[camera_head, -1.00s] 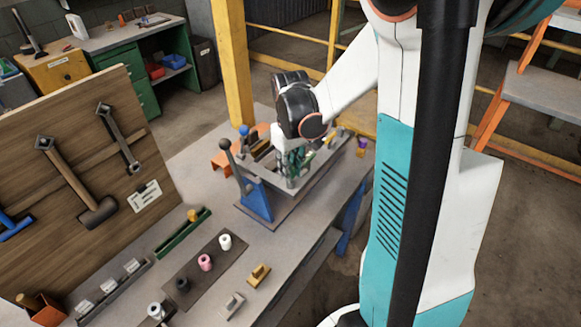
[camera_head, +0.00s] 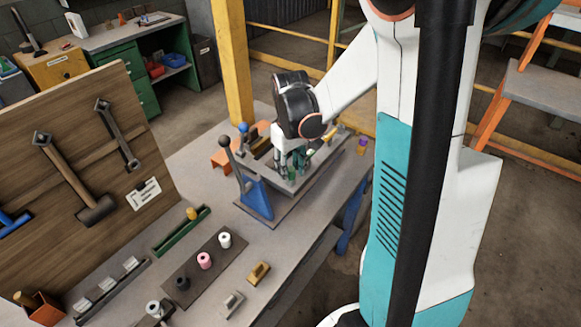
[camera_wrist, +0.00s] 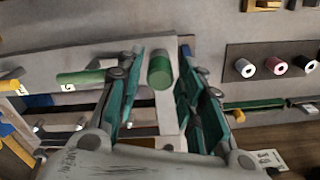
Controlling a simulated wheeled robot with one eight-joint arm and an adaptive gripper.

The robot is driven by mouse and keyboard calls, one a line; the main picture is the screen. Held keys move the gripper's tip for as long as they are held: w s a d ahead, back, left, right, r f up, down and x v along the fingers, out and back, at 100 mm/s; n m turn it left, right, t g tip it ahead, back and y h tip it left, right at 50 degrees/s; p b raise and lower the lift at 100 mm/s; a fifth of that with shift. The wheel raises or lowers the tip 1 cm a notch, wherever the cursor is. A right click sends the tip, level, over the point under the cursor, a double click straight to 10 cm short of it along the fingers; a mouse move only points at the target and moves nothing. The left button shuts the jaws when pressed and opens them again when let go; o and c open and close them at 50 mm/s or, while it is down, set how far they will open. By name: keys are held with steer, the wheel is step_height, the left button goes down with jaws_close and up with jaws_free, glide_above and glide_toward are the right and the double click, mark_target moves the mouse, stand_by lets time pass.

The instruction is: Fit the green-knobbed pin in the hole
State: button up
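The green knob (camera_wrist: 160,72) of a pin shows between my fingers in the wrist view, with a small gap visible on each side. My gripper (camera_wrist: 161,62) is open around it. In the head view my gripper (camera_head: 291,172) points down at the grey top of a bench fixture (camera_head: 256,197) with a blue body. A green marking (camera_wrist: 80,78) with a small label lies left of the knob in the wrist view, and a yellow marking (camera_wrist: 10,86) farther left. The pin's lower end and the hole are not clear to see.
Levers with a dark knob (camera_head: 225,142) and a blue knob (camera_head: 243,128) stand at the fixture's left end. A dark mat (camera_head: 205,275) with white, pink and black spools lies nearer on the bench. A tool board (camera_head: 80,165) stands at left.

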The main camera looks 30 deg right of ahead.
stand_by(0.3)
step_height(320, 180, up, 12)
stand_by(0.6)
stand_by(0.3)
